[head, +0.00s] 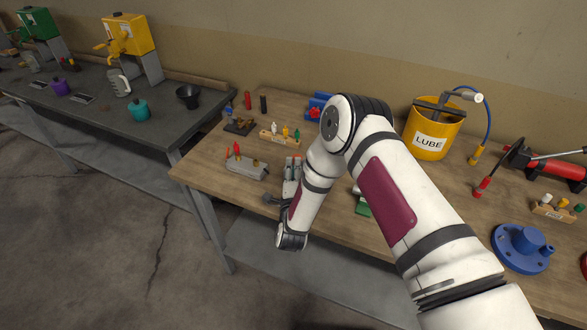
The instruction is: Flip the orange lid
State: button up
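A grey metal block (246,168) sits near the front left of the wooden bench. A small orange piece (228,153) and a red piece (237,148) stand up at its left end. The orange piece may be the orange lid, but it is too small to be sure. My white arm reaches over the bench and bends down at the front edge, right of the block. My gripper is mostly hidden by my wrist. A dark part (271,199) shows at the wrist's left, apart from the orange piece. The finger opening cannot be made out.
A wooden rack (280,139) with small coloured caps stands behind the block. A yellow LUBE bucket (431,132), a red grease gun (553,168) and a blue flange (520,247) are to the right.

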jog(key=s, duration=1)
jog(key=shift+s+f, duration=0.15)
jog(key=shift+s, duration=0.05)
jog(key=shift+s+d, duration=0.25)
jog(key=shift+s, duration=0.55)
jog(key=shift+w, duration=0.1)
